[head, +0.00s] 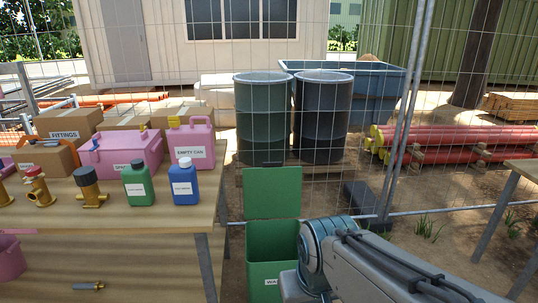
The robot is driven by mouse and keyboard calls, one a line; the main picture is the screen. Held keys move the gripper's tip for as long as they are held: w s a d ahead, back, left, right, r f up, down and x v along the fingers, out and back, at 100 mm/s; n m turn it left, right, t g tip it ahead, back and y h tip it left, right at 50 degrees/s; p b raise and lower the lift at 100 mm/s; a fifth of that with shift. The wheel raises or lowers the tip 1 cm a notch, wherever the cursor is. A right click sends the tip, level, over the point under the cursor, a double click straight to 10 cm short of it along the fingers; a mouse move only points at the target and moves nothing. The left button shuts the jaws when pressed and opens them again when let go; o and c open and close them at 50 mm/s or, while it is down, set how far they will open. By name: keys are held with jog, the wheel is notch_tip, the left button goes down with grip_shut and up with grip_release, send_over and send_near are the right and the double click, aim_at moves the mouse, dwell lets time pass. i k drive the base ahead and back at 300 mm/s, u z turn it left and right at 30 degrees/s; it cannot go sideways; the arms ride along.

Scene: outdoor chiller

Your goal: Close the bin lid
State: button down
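A green bin (265,272) with a white label stands on the ground beside the table, low in the middle of the head view. Its green lid (272,190) is open and stands upright at the back of the bin's opening. The right side of the bin is hidden behind my arm, which reaches in from the lower right. My gripper does not show, so I cannot see where it is relative to the lid.
The wooden table (150,225) at left holds a green bottle (138,185), a blue bottle (184,187), pink containers, brass fittings and boxes. A wire fence, dark drums (322,120) and red pipes (450,145) stand behind. Another table (522,168) edges in at right.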

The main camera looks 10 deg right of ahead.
aim_at(272, 190)
jog(key=z, duration=1.55)
jog(key=i, duration=2.3)
jog(key=u, duration=2.5)
jog(key=i, duration=0.5)
jog(key=z, duration=0.1)
